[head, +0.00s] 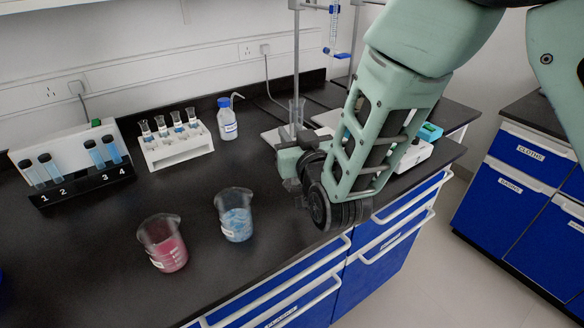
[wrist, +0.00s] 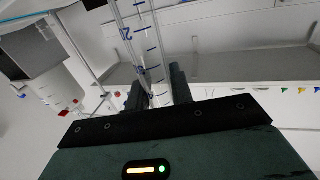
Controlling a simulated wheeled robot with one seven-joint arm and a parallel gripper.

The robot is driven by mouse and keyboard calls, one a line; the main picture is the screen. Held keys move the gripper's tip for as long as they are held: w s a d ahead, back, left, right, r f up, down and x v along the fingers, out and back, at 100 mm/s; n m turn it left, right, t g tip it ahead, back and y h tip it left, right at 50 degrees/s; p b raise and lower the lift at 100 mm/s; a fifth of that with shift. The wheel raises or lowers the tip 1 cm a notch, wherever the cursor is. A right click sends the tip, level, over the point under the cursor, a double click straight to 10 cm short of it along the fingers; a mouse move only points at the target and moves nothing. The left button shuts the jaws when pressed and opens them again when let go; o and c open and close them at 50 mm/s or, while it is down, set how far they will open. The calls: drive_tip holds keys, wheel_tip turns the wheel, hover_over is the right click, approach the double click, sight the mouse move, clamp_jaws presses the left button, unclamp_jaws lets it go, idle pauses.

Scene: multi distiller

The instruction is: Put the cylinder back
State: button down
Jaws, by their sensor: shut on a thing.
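My gripper (wrist: 158,92) is shut on a clear graduated cylinder (wrist: 146,46) with blue scale marks. In the wrist view the cylinder stands between the two dark fingers and runs up past the top edge, slightly tilted in the picture. In the head view my gripper (head: 292,163) is over the back right part of the black bench, in front of the metal stand. A clear glass vessel (head: 297,110) shows just above it there; I cannot tell whether it is the held cylinder. The cylinder's lower end is hidden.
A beaker of pink liquid (head: 165,246) and a beaker of blue liquid (head: 236,216) stand at the front. The stand (head: 296,60) rises close behind my gripper.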

drive_tip(key=shift+f, duration=3.1)
drive_tip(key=shift+f, duration=0.15)
drive_tip(key=c, duration=1.2)
unclamp_jaws()
drive_tip(key=shift+c, duration=0.2)
